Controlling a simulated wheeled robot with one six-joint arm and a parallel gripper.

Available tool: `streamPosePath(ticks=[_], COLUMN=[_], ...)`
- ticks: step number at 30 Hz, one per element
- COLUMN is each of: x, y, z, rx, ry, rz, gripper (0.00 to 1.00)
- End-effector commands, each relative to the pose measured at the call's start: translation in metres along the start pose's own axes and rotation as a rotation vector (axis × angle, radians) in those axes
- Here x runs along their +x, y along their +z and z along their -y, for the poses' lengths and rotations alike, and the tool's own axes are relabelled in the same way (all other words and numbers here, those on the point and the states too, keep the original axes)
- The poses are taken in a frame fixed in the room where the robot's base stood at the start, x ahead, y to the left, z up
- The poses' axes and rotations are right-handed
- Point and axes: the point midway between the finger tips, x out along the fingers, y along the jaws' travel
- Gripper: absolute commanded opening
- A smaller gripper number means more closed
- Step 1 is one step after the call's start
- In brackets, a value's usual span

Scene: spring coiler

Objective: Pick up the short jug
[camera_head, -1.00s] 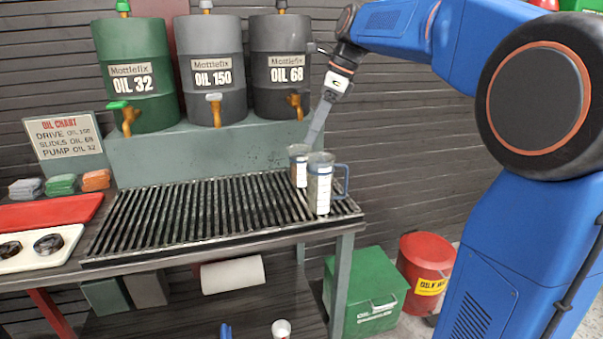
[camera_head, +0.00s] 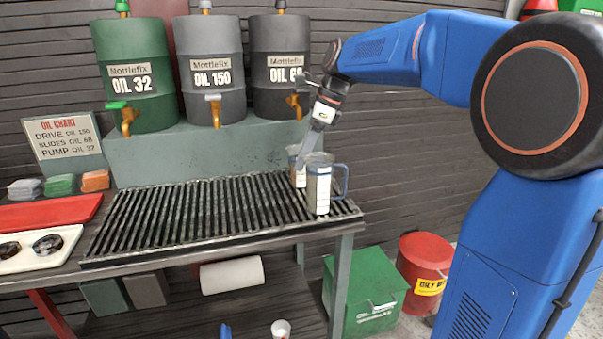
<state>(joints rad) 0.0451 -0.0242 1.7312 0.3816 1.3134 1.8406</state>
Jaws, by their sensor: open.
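Two jugs stand at the right end of the grate. The taller-looking jug (camera_head: 320,188) is in front, upright, with a blue handle on its right and a pale label. The short jug (camera_head: 298,172) stands just behind it to the left, partly hidden by the front jug and by my gripper. My gripper (camera_head: 303,163) points down and left, its fingers at the rim area of the rear jug. It is open. Whether a finger is inside, behind or touching that jug cannot be told.
The slatted grate (camera_head: 190,215) is clear on its left and middle. Three oil drums stand on the ledge (camera_head: 210,150) behind; the OIL 68 drum (camera_head: 278,100) is close to my wrist. A red tray (camera_head: 50,212) lies at left.

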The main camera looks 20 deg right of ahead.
Motion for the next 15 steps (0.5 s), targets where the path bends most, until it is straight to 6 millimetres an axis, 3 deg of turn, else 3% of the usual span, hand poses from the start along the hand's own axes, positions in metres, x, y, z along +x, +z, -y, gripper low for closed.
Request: streamPosePath(ticks=[1,9,15], x=[-0.0001,-0.0003,-0.0010], y=[0.0000,0.0000,0.0003], z=[0.0000,0.0000,0.0001], rx=[0.000,0.000,0.000], ry=[0.000,0.000,0.000], rz=[0.000,0.000,0.000], gripper=[0.66,0.06,0.05])
